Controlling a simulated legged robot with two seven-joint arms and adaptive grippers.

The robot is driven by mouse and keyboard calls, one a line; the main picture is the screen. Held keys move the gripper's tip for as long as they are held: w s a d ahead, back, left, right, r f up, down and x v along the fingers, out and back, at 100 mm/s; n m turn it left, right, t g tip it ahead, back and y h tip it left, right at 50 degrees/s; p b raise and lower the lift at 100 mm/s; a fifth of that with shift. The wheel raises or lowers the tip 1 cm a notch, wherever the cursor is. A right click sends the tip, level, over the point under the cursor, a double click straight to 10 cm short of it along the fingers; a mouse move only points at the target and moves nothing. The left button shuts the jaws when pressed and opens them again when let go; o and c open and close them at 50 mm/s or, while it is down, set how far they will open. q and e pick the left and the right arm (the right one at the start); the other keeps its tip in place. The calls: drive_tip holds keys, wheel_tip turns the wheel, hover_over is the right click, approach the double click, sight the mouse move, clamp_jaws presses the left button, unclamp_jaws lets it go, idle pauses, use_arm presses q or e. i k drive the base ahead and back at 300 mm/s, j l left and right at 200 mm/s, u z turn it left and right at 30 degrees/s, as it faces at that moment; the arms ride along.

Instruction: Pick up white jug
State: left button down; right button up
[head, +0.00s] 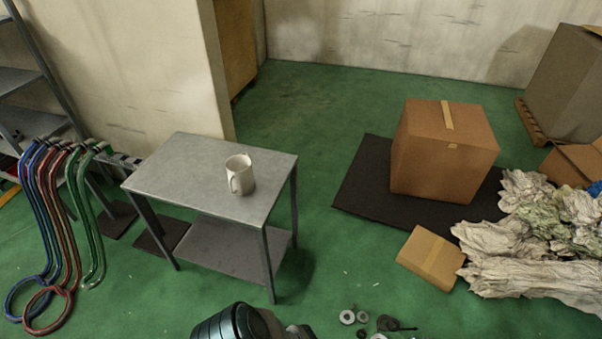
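The white jug (240,175) stands upright on the top of a grey metal table (185,165), right of the top's middle. Its handle faces the front, toward the lower left. Nothing touches the jug. A dark, rounded part of my own body shows at the bottom edge, well in front of the table. Neither gripper can be made out in the head view.
Blue, red and green hoses (65,215) hang left of the table. A large cardboard box (443,150) stands on a dark mat (365,180) at right, with a smaller box (431,258) and crumpled sheets (530,260) nearby. Small metal parts (347,317) lie on the green floor in front.

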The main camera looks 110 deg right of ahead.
sight(239, 169)
drive_tip(key=z, duration=3.2)
drive_tip(key=i+l+u, duration=0.2)
drive_tip(key=i+l, duration=0.2)
drive_tip(key=l, duration=0.25)
drive_tip(key=i+l+u, duration=0.1)
drive_tip(key=l, duration=0.25)
drive_tip(key=i, duration=0.1)
